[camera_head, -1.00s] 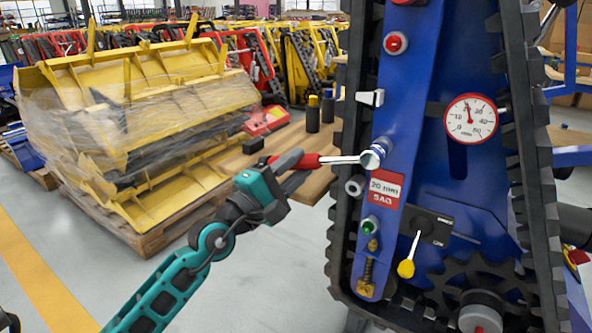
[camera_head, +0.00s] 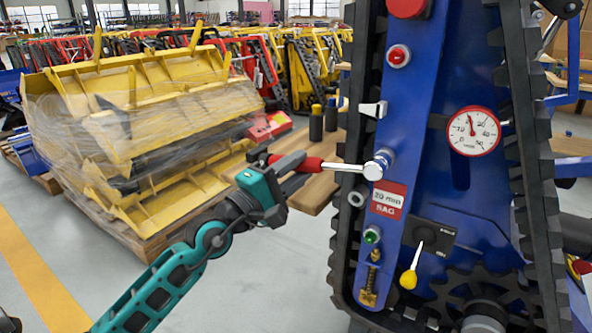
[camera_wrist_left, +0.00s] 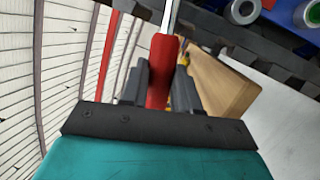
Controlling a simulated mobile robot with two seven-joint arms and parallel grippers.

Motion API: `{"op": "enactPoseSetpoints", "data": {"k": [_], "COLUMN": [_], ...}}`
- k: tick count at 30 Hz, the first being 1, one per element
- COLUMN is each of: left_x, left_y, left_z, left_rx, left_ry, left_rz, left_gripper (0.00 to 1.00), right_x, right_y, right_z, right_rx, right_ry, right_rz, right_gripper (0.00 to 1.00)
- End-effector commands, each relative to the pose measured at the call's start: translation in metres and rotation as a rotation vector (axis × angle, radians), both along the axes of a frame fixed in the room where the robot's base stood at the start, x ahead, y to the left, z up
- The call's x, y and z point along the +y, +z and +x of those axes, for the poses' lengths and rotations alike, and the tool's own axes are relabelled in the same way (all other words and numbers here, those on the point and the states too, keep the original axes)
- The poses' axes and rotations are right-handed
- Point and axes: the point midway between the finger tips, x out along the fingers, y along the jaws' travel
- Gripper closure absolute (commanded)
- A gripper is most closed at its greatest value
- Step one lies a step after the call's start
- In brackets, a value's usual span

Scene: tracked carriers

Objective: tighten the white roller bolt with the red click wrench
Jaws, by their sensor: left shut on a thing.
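The red click wrench (camera_head: 312,164) has a red handle and a silver shaft. Its head is at a silver fitting (camera_head: 376,168) on the blue track frame (camera_head: 410,140). The wrench lies nearly level, its shaft sloping slightly down to the right. My left gripper (camera_head: 298,168) is shut on the red handle. In the left wrist view the handle (camera_wrist_left: 161,72) stands between the two dark fingers, and the shaft runs out of the top. I cannot make out the roller bolt under the wrench head. My right gripper is not in view.
A red-rimmed gauge (camera_head: 473,131) is on the frame at right. A "20 mm SAG" label (camera_head: 387,199), a green button (camera_head: 372,235) and a yellow-tipped lever (camera_head: 409,279) sit below the wrench head. A wooden bench (camera_head: 318,192) is behind the gripper; wrapped yellow parts (camera_head: 110,130) stand left.

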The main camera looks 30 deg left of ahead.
Motion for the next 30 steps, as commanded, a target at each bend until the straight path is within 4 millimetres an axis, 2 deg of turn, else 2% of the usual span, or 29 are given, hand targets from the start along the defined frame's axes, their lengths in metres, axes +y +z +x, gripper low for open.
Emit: {"op": "enactPoseSetpoints", "data": {"k": [11,23,30], "left_x": [0.002,0.003,0.004], "left_y": [0.016,0.017,0.028], "left_z": [0.0,0.0,0.0], "left_rx": [-0.009,-0.009,-0.011], "left_ry": [0.003,0.002,0.002], "left_rz": [0.094,0.113,0.183], "left_gripper": [1.0,1.0,1.0], "right_x": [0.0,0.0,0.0], "right_y": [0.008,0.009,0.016], "right_z": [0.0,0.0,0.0], "right_rx": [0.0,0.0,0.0], "right_ry": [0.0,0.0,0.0], "right_rz": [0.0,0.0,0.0], "right_gripper": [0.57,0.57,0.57]}}
